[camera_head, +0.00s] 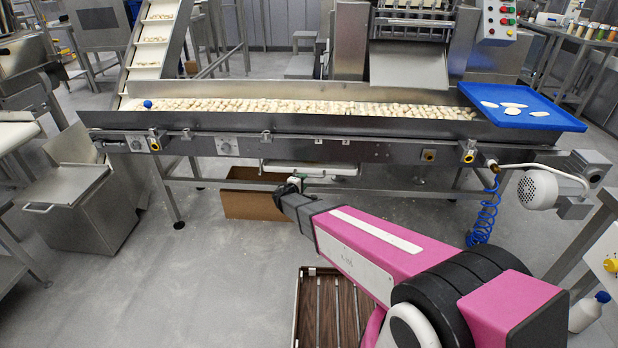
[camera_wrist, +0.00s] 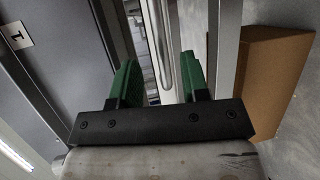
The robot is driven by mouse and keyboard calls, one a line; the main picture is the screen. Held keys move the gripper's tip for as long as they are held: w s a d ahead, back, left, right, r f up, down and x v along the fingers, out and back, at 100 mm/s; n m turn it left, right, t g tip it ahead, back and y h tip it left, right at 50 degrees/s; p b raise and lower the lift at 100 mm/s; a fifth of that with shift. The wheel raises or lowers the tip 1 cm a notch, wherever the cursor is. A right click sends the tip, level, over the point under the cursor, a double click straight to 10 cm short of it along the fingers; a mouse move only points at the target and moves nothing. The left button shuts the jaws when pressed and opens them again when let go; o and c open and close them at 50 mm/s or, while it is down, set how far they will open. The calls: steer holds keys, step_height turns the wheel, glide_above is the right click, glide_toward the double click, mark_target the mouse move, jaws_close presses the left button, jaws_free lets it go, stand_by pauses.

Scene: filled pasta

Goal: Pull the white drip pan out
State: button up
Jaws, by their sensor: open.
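The white drip pan (camera_head: 310,168) is a shallow tray under the conveyor, just below its front frame, and lies level. My gripper (camera_head: 292,184) is in front of and slightly below it, and my arm hides part of the area there. In the wrist view my gripper (camera_wrist: 155,80) is open, its two green fingers apart with nothing clearly held. A pale, long edge (camera_wrist: 158,45) shows between and beyond the fingers; it seems to be the pan. I cannot tell whether the fingers touch it.
A cardboard box (camera_head: 245,203) stands on the floor below the pan; it also shows at the right in the wrist view (camera_wrist: 275,80). Conveyor legs stand on both sides. A blue tray (camera_head: 545,115) sits on the conveyor's right end.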

steer(key=x, duration=0.6)
steer(key=shift+w+d, duration=0.2)
steer(key=shift+w, duration=0.05)
steer(key=shift+s, duration=0.1)
jaws_close()
